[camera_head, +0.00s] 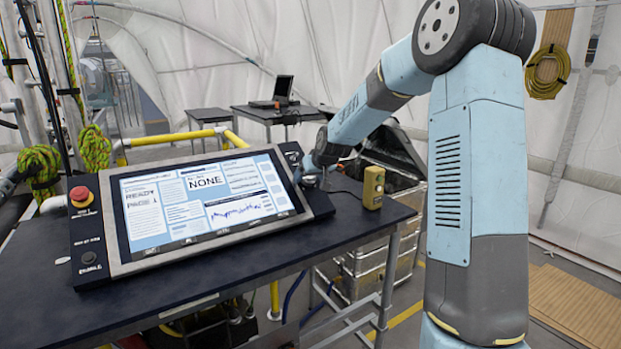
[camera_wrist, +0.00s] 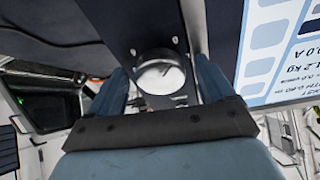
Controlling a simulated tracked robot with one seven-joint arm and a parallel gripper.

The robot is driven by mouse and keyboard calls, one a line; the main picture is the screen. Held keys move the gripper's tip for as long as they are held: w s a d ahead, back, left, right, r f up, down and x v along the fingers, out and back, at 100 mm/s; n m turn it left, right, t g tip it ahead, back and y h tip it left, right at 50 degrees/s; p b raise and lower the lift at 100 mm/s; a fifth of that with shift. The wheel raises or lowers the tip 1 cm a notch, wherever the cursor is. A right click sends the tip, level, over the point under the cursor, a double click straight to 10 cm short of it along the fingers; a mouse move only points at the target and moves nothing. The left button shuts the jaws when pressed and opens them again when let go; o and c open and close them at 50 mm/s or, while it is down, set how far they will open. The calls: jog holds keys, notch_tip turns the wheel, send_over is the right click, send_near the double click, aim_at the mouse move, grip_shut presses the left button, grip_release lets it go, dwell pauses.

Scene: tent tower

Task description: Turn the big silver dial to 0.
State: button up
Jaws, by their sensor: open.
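The big silver dial (camera_wrist: 158,76) is round and sits on the dark side strip of the console in the wrist view. My gripper (camera_wrist: 163,82) is open, with one finger to each side of the dial. I cannot tell whether the fingers touch it, and its number marks are not readable. In the head view my gripper (camera_head: 311,168) is low at the right edge of the console (camera_head: 112,268) and mostly hides the dial there. The console's large screen (camera_head: 205,200) shows READY, PAGE and NONE.
A red button (camera_head: 80,194) and a dark knob (camera_head: 89,257) are on the console's left strip. A small yellow box (camera_head: 373,187) stands on the dark table (camera_head: 250,265), right of my gripper. A silver case (camera_head: 360,270) is behind the table. The table's front is clear.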

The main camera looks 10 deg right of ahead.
jog(key=v, duration=1.3)
jog(key=shift+s+r, duration=0.2)
jog(key=shift+d, duration=0.15)
dwell(0.4)
